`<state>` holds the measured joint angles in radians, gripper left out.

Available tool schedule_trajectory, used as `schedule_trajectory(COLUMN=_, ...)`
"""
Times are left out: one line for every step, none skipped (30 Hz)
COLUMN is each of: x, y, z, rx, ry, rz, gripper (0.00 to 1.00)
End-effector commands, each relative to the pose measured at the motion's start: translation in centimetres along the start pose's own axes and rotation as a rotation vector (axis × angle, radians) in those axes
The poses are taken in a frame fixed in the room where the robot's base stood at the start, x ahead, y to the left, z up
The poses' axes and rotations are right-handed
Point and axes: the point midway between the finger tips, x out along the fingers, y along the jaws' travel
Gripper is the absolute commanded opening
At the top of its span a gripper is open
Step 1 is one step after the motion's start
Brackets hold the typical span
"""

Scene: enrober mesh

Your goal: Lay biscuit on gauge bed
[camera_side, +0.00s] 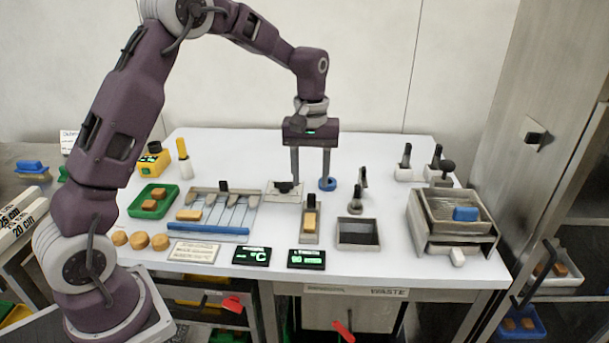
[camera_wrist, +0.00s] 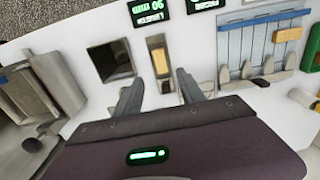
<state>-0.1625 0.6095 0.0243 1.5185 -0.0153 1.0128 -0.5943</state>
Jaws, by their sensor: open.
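An orange-brown biscuit (camera_side: 310,220) lies lengthwise on a narrow grey metal bed (camera_side: 310,238), which I take for the gauge bed. A dark upright part stands at the bed's far end. In the wrist view the biscuit (camera_wrist: 159,61) and the bed (camera_wrist: 155,42) show beyond my fingertips. My gripper (camera_side: 312,184) is open and empty, raised above the table and behind the bed.
A slatted rack (camera_side: 236,214) with another biscuit (camera_side: 188,215) and a green tray (camera_side: 160,211) of biscuits are left. A dark square pan (camera_side: 358,246) and a mesh-topped metal unit (camera_side: 455,243) are right. A blue ring (camera_side: 327,184) shows by my right finger. Displays line the front.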

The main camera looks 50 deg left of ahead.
Motion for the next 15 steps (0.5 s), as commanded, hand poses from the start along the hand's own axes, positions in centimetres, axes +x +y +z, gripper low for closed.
schedule_trajectory(x=-0.2, y=0.0, z=0.0, rx=0.0, ry=0.0, rz=0.0, gripper=0.46)
schedule_trajectory(x=-0.3, y=0.0, z=0.0, rx=0.0, ry=0.0, rz=0.0, gripper=0.46)
schedule_trajectory(x=-0.3, y=0.0, z=0.0, rx=0.0, ry=0.0, rz=0.0, gripper=0.46)
schedule_trajectory(x=-0.4, y=0.0, z=0.1, rx=0.001, ry=0.0, rz=0.001, gripper=0.46)
schedule_trajectory(x=-0.6, y=0.0, z=0.2, rx=0.005, ry=0.003, rz=0.002, gripper=0.46)
schedule_trajectory(x=-1.3, y=-0.1, z=0.6, rx=0.019, ry=0.01, rz=0.009, gripper=0.46)
schedule_trajectory(x=-2.2, y=-0.3, z=1.1, rx=0.036, ry=0.021, rz=0.016, gripper=0.46)
schedule_trajectory(x=-3.4, y=-0.5, z=1.9, rx=0.061, ry=0.035, rz=0.027, gripper=0.46)
schedule_trajectory(x=-5.3, y=-1.0, z=3.3, rx=0.103, ry=0.059, rz=0.044, gripper=0.46)
schedule_trajectory(x=-6.9, y=-1.6, z=4.7, rx=0.142, ry=0.082, rz=0.058, gripper=0.46)
schedule_trajectory(x=-8.4, y=-2.2, z=6.2, rx=0.186, ry=0.105, rz=0.072, gripper=0.46)
schedule_trajectory(x=-10.2, y=-3.3, z=8.4, rx=0.247, ry=0.138, rz=0.091, gripper=0.46)
schedule_trajectory(x=-11.4, y=-4.2, z=10.2, rx=0.293, ry=0.165, rz=0.105, gripper=0.46)
schedule_trajectory(x=-12.4, y=-5.2, z=11.9, rx=0.342, ry=0.193, rz=0.119, gripper=0.46)
schedule_trajectory(x=-13.4, y=-6.6, z=14.3, rx=0.408, ry=0.231, rz=0.135, gripper=0.46)
